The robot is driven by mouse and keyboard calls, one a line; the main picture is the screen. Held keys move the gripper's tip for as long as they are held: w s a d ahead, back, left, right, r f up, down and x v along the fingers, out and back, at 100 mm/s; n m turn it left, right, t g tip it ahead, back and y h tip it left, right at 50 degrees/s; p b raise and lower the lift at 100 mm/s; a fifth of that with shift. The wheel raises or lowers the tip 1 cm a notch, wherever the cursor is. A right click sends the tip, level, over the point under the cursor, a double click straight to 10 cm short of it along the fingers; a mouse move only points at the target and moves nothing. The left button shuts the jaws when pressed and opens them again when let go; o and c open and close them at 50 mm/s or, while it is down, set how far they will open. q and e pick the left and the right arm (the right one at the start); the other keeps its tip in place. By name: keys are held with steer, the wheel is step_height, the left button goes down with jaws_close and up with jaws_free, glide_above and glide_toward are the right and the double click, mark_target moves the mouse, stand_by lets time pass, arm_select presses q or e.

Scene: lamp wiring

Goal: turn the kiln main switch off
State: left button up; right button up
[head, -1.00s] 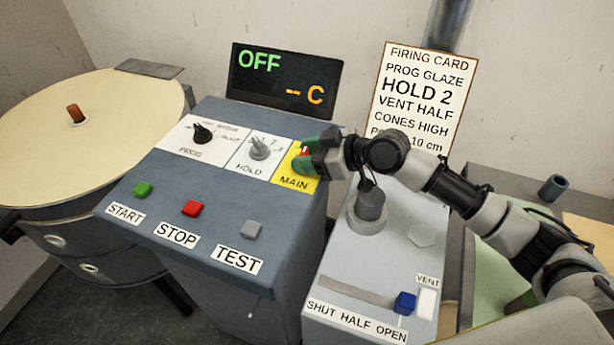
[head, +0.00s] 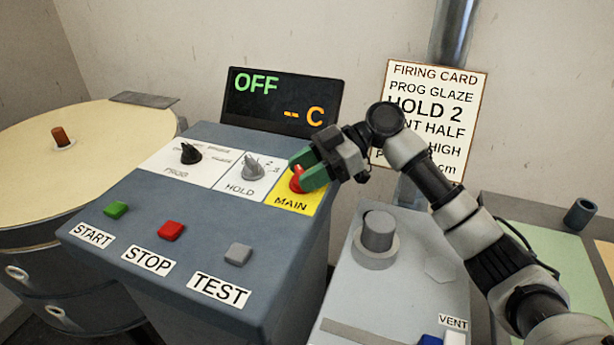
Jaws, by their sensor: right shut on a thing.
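The red main switch (head: 296,181) sits on the yellow MAIN plate (head: 284,203) at the right end of the sloped control panel. My right gripper (head: 304,175), with green finger pads, is at the switch and shut on it. The fingers hide part of the switch, so its exact pointing direction is hard to tell. The black display (head: 282,100) behind the panel reads OFF in green and "-- C" in orange. My left gripper is not in view.
The PROG knob (head: 190,154) and HOLD knob (head: 253,166) stand left of the switch. START (head: 116,208), STOP (head: 171,229) and TEST (head: 238,253) buttons line the front. A firing card (head: 400,77) hangs behind my right arm. A grey vent box (head: 390,285) stands at right.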

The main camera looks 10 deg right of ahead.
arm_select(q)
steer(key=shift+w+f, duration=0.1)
arm_select(e)
steer(key=shift+w+n+g, duration=0.1)
steer(key=shift+n+g, duration=0.2)
steer(key=shift+g, duration=0.1)
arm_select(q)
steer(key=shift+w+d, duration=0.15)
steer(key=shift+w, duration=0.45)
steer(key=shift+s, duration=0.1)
arm_select(e)
steer(key=o, duration=0.9)
steer(key=shift+a, duration=0.1)
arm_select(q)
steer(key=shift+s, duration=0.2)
